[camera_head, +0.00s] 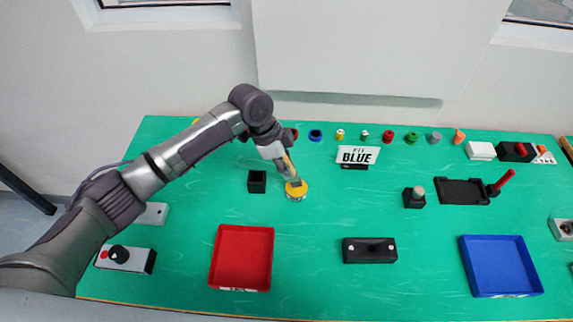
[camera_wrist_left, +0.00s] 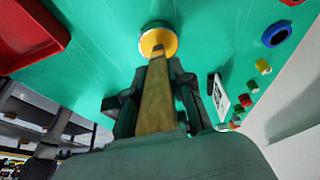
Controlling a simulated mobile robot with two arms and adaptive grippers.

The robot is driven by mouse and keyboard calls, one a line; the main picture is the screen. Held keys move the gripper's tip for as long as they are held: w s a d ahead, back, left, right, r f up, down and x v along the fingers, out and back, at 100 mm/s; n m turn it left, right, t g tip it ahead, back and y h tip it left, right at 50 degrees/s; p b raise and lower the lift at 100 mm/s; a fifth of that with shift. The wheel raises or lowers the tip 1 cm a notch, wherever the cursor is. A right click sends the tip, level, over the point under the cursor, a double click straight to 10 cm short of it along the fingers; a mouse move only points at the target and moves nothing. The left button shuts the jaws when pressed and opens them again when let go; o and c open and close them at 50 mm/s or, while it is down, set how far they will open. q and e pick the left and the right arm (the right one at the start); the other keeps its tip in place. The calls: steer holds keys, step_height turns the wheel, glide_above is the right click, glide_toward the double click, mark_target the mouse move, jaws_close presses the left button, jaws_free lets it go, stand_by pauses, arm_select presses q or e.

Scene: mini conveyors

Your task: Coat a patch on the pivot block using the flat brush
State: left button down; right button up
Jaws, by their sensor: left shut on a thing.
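My left gripper (camera_head: 280,152) is shut on the flat brush (camera_head: 289,170), which has a tan, wooden-looking handle. In the left wrist view, the brush (camera_wrist_left: 156,95) runs forward from between the fingers, and its far end overlaps a round yellow pot (camera_wrist_left: 148,43). The same yellow pot (camera_head: 297,195) stands on the green table in the head view, with the brush's lower end over or in it; I cannot tell whether they touch. A long black block (camera_head: 369,257) at the front middle may be the pivot block. My right gripper is not in view.
A black square holder (camera_head: 257,188) stands left of the pot. A red tray (camera_head: 213,262) is at the front, and a blue tray (camera_head: 535,285) at the front right. A sign (camera_head: 357,155) and several small coloured parts line the back. The table between pot and black block is clear.

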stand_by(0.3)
arm_select(q)
steer(key=shift+f, duration=0.4)
steer(key=shift+f, duration=0.1)
stand_by(0.5)
steer(key=shift+f, duration=0.1)
stand_by(1.3)
step_height(320, 180, up, 7)
steer(key=p, duration=0.7)
stand_by(0.4)
stand_by(0.4)
